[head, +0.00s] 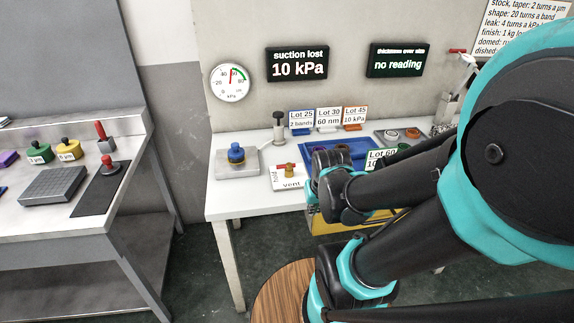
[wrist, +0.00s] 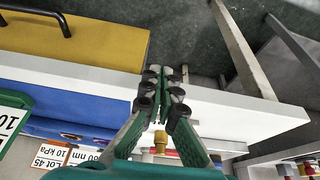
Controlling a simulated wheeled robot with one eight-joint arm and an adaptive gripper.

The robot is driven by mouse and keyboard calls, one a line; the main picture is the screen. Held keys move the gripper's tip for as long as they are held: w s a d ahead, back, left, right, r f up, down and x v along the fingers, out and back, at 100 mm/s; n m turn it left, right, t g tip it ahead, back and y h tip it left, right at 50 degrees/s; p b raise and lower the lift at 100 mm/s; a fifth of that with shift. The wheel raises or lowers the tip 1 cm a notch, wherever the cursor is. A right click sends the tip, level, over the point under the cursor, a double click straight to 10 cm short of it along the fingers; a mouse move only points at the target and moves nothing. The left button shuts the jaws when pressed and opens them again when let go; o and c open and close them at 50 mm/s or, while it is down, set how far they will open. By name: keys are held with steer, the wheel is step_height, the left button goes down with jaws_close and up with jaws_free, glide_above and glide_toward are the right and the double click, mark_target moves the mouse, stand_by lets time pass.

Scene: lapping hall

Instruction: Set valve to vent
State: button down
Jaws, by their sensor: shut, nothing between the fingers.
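The valve (head: 289,168) has a brass body and a red lever, and sits on a white plate (head: 278,185) on the bench. The plate reads "hold" at its left edge and "vent" along its front. In the head view the lever points left, toward the "hold" side. In the wrist view a brass piece (wrist: 160,138), which looks like the valve, shows past my fingers, partly hidden by them. My gripper (wrist: 167,75) is shut and empty, over the bench's front edge; its contact with anything cannot be told. In the head view my arm hides its fingertips.
A blue-knobbed fixture (head: 236,155) stands left of the valve and a dark-knobbed post (head: 279,130) behind it. A blue tray (head: 350,147), lot cards (head: 328,119) and a yellow drawer (wrist: 75,38) are close by. The gauge (head: 231,83) and a "suction lost 10 kPa" display (head: 297,64) hang behind.

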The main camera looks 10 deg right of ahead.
steer(key=c, duration=2.1)
jaws_free()
steer(key=o, duration=0.7)
steer(key=w+r+m, duration=0.2)
steer(key=w+r, duration=0.1)
steer(key=w+a+r+m+g, duration=0.1)
steer(key=w+r+m, duration=0.1)
steer(key=w+m, duration=0.1)
steer(key=w+r+m, duration=0.3)
steer(key=shift+w+a+r+g, duration=0.15)
steer(key=shift+w+r+g, duration=0.15)
steer(key=shift+g, duration=0.1)
steer(key=shift+o, duration=0.2)
step_height(320, 180, up, 13)
steer(key=m+g, duration=0.3)
steer(key=m, duration=0.9)
glide_above(288, 164)
step_height(288, 164, down, 17)
steer(key=shift+f, duration=0.1)
steer(key=shift+c, duration=0.6)
jaws_close()
